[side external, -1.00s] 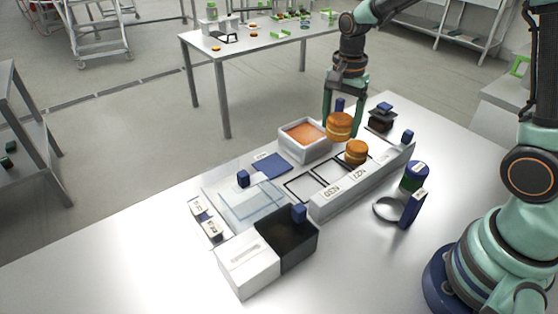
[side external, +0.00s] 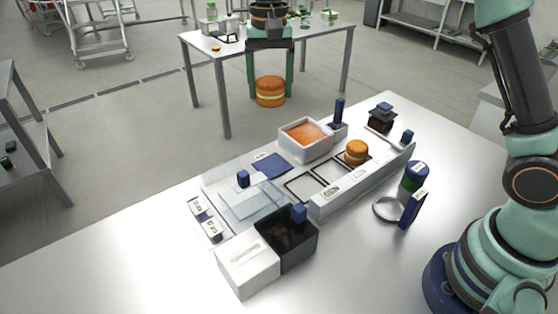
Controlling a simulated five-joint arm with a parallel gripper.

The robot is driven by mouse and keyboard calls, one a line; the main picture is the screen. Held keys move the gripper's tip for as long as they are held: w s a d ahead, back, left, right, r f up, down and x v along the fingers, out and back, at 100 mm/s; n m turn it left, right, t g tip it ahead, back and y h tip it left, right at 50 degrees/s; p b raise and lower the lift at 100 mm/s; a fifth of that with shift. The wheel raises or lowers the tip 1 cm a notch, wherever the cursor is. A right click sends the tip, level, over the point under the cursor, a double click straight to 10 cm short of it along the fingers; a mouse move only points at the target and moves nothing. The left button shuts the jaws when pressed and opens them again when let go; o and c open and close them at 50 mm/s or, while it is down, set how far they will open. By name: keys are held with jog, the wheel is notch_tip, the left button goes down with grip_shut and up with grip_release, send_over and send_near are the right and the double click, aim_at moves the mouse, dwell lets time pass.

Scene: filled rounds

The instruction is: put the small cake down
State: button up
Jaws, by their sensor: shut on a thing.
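The small cake (side external: 270,92) is a round orange-brown filled cake with a pale band around its middle. It is held in the air, well above the table. My gripper (side external: 270,80) is shut on it, with the green fingers on its left and right sides. A second, similar cake (side external: 356,151) sits at the back end of a row of framed places on the white tray (side external: 372,178). Two framed places (side external: 300,186) nearer the front look empty.
A white box with orange filling (side external: 306,136) stands behind the frames. A blue pad (side external: 271,165), a clear plate (side external: 252,201), a dark open bin (side external: 285,242) and a ring with a blue handle (side external: 410,209) stand around. The table's left front is bare.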

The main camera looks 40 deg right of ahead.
jog(key=w+a+f+n, duration=0.15)
jog(key=a+n, duration=0.35)
jog(key=a, duration=0.6)
jog(key=f, duration=1.9)
jog(key=shift+w+f, duration=0.2)
jog(key=shift+f, duration=0.1)
jog(key=o, duration=0.8)
jog(key=shift+c, duration=0.2)
